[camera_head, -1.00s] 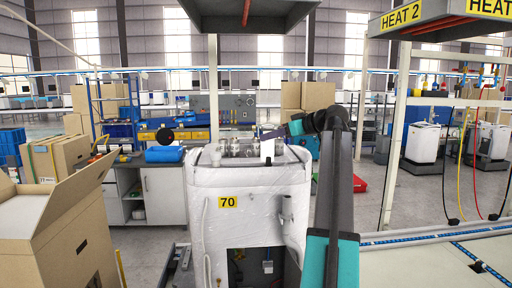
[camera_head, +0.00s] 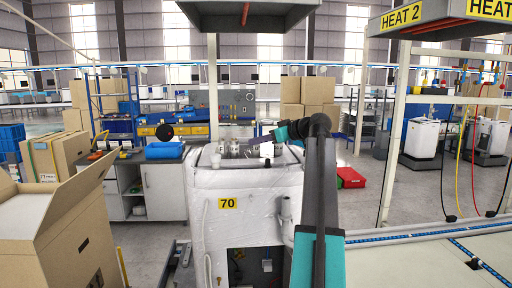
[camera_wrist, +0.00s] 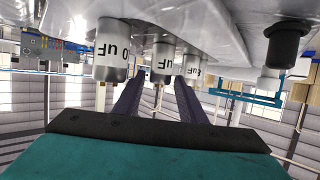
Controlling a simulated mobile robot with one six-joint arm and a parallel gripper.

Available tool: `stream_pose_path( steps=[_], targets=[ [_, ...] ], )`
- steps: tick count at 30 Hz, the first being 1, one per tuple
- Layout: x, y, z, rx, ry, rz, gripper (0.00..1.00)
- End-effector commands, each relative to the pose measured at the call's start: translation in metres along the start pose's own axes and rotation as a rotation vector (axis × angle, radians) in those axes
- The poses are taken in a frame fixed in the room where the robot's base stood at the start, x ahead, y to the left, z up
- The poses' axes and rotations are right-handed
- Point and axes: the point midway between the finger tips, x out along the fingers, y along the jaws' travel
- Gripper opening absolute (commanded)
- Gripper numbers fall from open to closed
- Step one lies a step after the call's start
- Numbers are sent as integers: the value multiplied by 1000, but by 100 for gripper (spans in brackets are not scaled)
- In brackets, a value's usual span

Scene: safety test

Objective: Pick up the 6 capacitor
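Several silver cylinders with white labels stand on top of the white machine (camera_head: 250,188) marked 70. In the wrist view, which is upside down, a left capacitor (camera_wrist: 112,50) reads "0 uF". A middle capacitor (camera_wrist: 163,60) and a farther capacitor (camera_wrist: 193,68) show "uF" with their numbers cut off or unclear, so I cannot tell which is the 6. My gripper (camera_wrist: 158,88) is open and empty, its two dark fingers apart and pointing toward the middle and farther capacitors. In the head view my gripper (camera_head: 258,141) is at the machine's top, beside the cylinders.
A black cylindrical knob (camera_wrist: 287,42) is at the right in the wrist view. An open cardboard box (camera_head: 60,235) stands at the front left. A grey hood (camera_head: 250,12) hangs above the machine. A table (camera_head: 425,262) lies at the right.

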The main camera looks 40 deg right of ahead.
Motion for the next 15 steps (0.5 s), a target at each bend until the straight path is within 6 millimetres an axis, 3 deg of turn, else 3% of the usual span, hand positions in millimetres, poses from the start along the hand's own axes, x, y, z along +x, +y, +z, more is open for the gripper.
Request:
stream_pose_path(
  steps=[11,15],
  targets=[
    [0,0,0,0,0,-1,37],
    [0,-1,0,0,0,-1,17]
  ],
)
